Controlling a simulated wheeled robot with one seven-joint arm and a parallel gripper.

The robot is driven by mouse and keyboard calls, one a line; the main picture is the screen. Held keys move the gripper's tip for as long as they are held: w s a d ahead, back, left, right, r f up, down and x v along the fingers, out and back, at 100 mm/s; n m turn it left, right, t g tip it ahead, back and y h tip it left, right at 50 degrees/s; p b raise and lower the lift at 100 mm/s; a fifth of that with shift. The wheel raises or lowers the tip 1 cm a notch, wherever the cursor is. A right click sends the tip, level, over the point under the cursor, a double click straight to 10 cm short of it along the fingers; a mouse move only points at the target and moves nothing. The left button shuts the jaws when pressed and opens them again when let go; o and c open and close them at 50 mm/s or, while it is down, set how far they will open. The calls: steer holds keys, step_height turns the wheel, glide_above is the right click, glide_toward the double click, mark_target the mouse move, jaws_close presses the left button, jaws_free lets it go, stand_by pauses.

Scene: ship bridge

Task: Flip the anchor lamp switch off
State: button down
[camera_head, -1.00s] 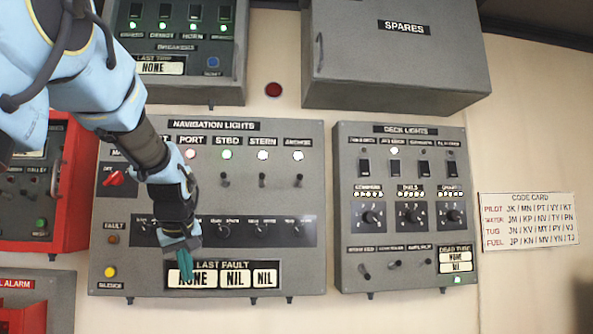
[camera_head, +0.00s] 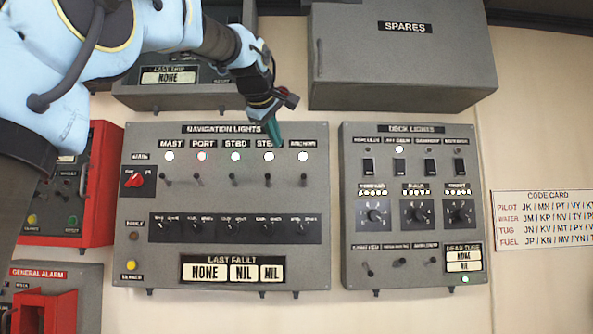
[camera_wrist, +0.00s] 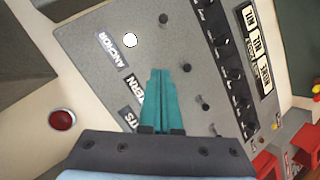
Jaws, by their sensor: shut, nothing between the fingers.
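The navigation lights panel (camera_head: 140,220) has a row of labelled lamps with toggle switches below them. The anchor switch (camera_head: 303,181) is the rightmost toggle, under the lit white anchor lamp (camera_head: 303,156). In the wrist view the anchor switch (camera_wrist: 163,18) and anchor lamp (camera_wrist: 130,40) lie near the top; its lever direction is hard to tell. My gripper (camera_head: 275,137) is shut and empty, with teal fingers at the panel's top edge, partly covering the stern label. In the wrist view my gripper (camera_wrist: 160,72) points between the anchor lamp and the stern switch (camera_wrist: 187,67), apart from the anchor switch.
The deck lights panel (camera_head: 410,235) is to the right. A grey spares box (camera_head: 400,60) hangs above. A red wall button (camera_wrist: 62,120) shows in the wrist view. The other navigation switches stand close beside the anchor switch. A code card (camera_head: 540,220) is far right.

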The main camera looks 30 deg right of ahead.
mark_target(303, 180)
steer(key=p+x, duration=0.4)
steer(key=x, duration=0.5)
steer(key=shift+w+d+f, duration=0.1)
steer(key=shift+w, duration=0.1)
steer(key=shift+s+d+f+p, duration=0.25)
steer(key=shift+s+d+f, duration=0.15)
steer(key=shift+d, duration=0.2)
steer(key=shift+s+d+f+p, duration=0.3)
steer(key=shift+d+f, duration=0.2)
steer(key=shift+d, duration=0.1)
steer(key=shift+s+d+f, duration=0.15)
steer(key=shift+d+f, duration=0.15)
steer(key=shift+f, duration=0.1)
steer(key=shift+f, duration=0.1)
steer(key=shift+s+f+b, duration=0.1)
steer(key=shift+f+b, duration=0.15)
steer(key=shift+b, duration=0.85)
steer(key=shift+r, duration=0.1)
steer(key=shift+b, duration=0.4)
